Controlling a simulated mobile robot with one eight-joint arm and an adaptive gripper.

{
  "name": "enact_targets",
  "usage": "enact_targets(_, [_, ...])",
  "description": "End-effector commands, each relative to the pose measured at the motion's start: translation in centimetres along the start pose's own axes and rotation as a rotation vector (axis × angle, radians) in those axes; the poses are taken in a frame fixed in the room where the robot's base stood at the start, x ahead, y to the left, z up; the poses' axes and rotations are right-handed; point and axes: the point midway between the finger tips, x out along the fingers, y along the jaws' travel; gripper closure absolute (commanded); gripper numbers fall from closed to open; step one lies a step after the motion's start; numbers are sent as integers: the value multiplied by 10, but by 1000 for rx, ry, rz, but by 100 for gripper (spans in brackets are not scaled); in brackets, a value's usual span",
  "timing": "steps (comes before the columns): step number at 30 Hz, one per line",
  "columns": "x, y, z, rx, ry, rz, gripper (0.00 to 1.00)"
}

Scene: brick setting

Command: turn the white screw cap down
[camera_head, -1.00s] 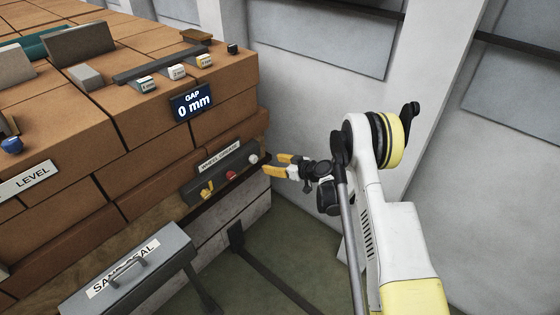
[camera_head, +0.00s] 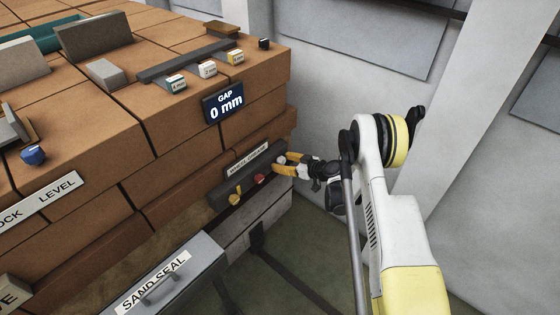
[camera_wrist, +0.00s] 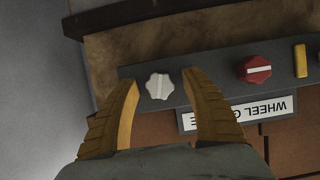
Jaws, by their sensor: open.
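The white screw cap (camera_wrist: 158,86) is a lobed knob with a raised bar across it, mounted on a dark grey panel (camera_wrist: 215,88). In the wrist view it sits between and just beyond the two yellow fingers of my gripper (camera_wrist: 160,100). The fingers are open and I see no contact with the cap. In the head view my gripper (camera_head: 286,166) is at the right end of the panel (camera_head: 226,192). There the cap is a small pale spot (camera_head: 279,159), partly hidden by the fingers.
A red knob (camera_wrist: 254,69) and a yellow handle (camera_wrist: 300,61) sit beside the cap on the panel. A label reading "WHEEL" (camera_wrist: 262,110) is upside down in the wrist view. A "GAP 0 mm" display (camera_head: 224,103) is above. A grey "SAND SEAL" box (camera_head: 170,277) stands lower left.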

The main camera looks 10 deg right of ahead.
Motion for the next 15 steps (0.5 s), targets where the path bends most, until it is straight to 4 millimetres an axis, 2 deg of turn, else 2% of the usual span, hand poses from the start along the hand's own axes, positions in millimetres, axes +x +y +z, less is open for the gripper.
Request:
enact_targets(1, [0, 0, 0, 0, 0, 0, 45])
enact_targets(2, [0, 0, 0, 0, 0, 0, 53])
enact_targets(6, [0, 0, 0, 0, 0, 0, 96])
enact_targets(7, [0, 0, 0, 0, 0, 0, 98])
enact_targets(15, [0, 0, 0, 5, 0, -2, 99])
